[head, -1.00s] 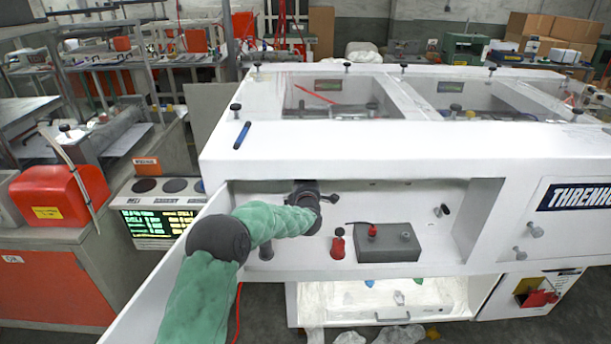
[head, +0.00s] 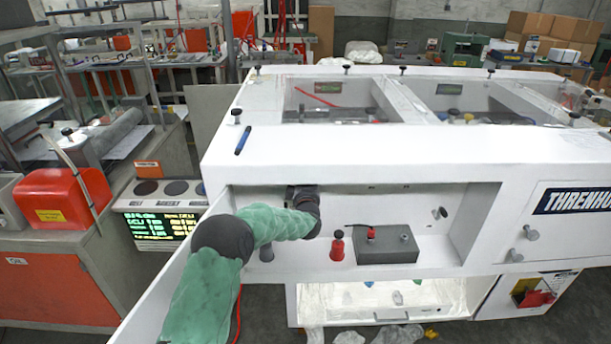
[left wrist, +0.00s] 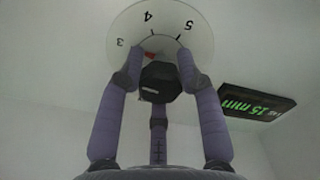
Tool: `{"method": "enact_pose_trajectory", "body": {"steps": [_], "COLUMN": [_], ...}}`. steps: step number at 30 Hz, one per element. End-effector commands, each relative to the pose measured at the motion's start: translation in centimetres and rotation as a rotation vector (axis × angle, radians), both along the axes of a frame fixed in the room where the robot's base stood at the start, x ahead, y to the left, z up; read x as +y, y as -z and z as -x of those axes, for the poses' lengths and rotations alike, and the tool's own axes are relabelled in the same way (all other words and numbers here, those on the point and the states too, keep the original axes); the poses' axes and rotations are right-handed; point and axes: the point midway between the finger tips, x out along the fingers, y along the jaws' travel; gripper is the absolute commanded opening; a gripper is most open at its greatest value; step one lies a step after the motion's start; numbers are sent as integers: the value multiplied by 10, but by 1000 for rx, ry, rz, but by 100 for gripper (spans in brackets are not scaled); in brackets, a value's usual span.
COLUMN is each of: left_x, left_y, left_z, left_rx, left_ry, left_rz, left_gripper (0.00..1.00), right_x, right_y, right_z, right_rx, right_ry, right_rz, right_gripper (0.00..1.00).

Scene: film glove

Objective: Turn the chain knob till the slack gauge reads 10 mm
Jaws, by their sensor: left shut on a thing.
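The chain knob (left wrist: 160,84) is a dark, faceted knob in front of a pale round dial (left wrist: 203,35) marked 3, 4 and 5. The slack gauge (left wrist: 258,103), a black display with green digits, reads 15 mm in the left wrist view. In the head view my left gripper (head: 305,203) reaches into the open recess of the white machine and hides the knob. My right gripper is not in view.
In the recess, a red knob (head: 337,246) and a grey box (head: 388,246) with a red button stand right of my left gripper. An open door panel (head: 165,290) lies along my left arm. A blue pen (head: 242,140) lies on the machine top (head: 400,150).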

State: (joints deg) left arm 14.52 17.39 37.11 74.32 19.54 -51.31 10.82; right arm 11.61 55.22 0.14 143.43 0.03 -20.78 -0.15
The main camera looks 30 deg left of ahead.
Motion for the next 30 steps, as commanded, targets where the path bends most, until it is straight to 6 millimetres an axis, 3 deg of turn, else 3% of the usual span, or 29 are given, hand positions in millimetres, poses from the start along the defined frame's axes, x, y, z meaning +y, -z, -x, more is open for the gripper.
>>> {"method": "enact_pose_trajectory", "body": {"steps": [18, 30], "left_x": [-2, -2], "left_y": [4, 5], "left_z": [0, 1], "left_rx": [307, 442], "left_ry": [7, 7], "left_rz": [-487, -706], "left_gripper": [3, 3], "right_x": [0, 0], "right_y": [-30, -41], "right_z": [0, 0], "right_rx": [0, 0], "right_ry": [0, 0], "right_rz": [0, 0], "right_gripper": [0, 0]}}
